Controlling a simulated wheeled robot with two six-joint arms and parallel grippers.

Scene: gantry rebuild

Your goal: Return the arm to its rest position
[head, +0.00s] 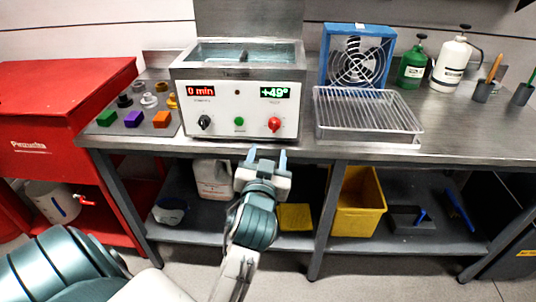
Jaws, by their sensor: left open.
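My left gripper (267,158) is in front of the bench's front edge, below the control panel of the ultrasonic-style bath (238,92). Its two light blue fingertips point up and stand apart, with nothing between them. My left arm reaches in from the bottom of the picture, its grey-teal wrist below the gripper. My right gripper does not show.
The steel bench (300,149) carries a wire basket (368,115), a blue fan (356,55), green and white bottles and a tray of coloured blocks (134,118). A red cabinet (60,110) stands left. A yellow bin (358,205) sits on the lower shelf.

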